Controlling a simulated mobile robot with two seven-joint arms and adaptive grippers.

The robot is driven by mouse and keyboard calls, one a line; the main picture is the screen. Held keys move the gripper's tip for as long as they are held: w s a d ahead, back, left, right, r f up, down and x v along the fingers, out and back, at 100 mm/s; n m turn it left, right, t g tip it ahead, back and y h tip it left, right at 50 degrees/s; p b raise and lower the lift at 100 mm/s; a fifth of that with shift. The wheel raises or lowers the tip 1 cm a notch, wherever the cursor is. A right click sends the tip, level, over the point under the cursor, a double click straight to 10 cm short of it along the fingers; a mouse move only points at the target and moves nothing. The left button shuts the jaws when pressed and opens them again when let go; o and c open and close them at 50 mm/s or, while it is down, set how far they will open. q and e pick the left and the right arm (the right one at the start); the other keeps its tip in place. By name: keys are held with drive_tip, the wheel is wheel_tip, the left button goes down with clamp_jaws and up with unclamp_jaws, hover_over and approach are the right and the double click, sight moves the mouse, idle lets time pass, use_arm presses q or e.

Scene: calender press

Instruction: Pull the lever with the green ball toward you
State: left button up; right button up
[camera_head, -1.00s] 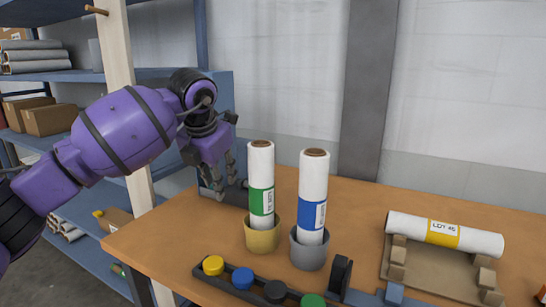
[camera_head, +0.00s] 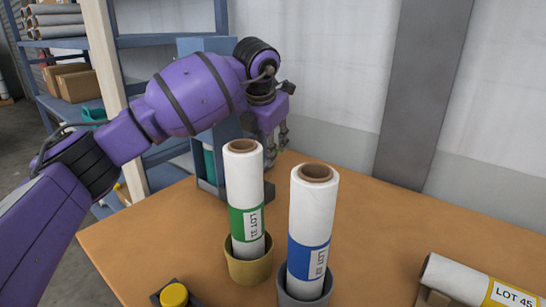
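I cannot make out a lever with a green ball in this view. My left gripper (camera_head: 276,153) points down above the far part of the table, just behind the white roll with the green band (camera_head: 245,195). Its fingers are small and seen edge-on, so I cannot tell whether they are open or shut. Nothing shows clearly between them. A blue upright frame (camera_head: 207,110) stands at the table's far left edge, partly behind my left arm, with a teal-green part (camera_head: 209,163) low on it. My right gripper is out of view.
The green-banded roll stands in a yellow-brown cup (camera_head: 248,266). A blue-banded roll (camera_head: 312,222) stands in a grey cup (camera_head: 303,291). A yellow round knob (camera_head: 174,295) is at the front. A LOT 45 roll (camera_head: 478,284) lies right. The table's back right (camera_head: 400,220) is clear.

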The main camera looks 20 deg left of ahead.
use_arm(q)
drive_tip(key=x, duration=0.5)
clamp_jaws()
idle(0.3)
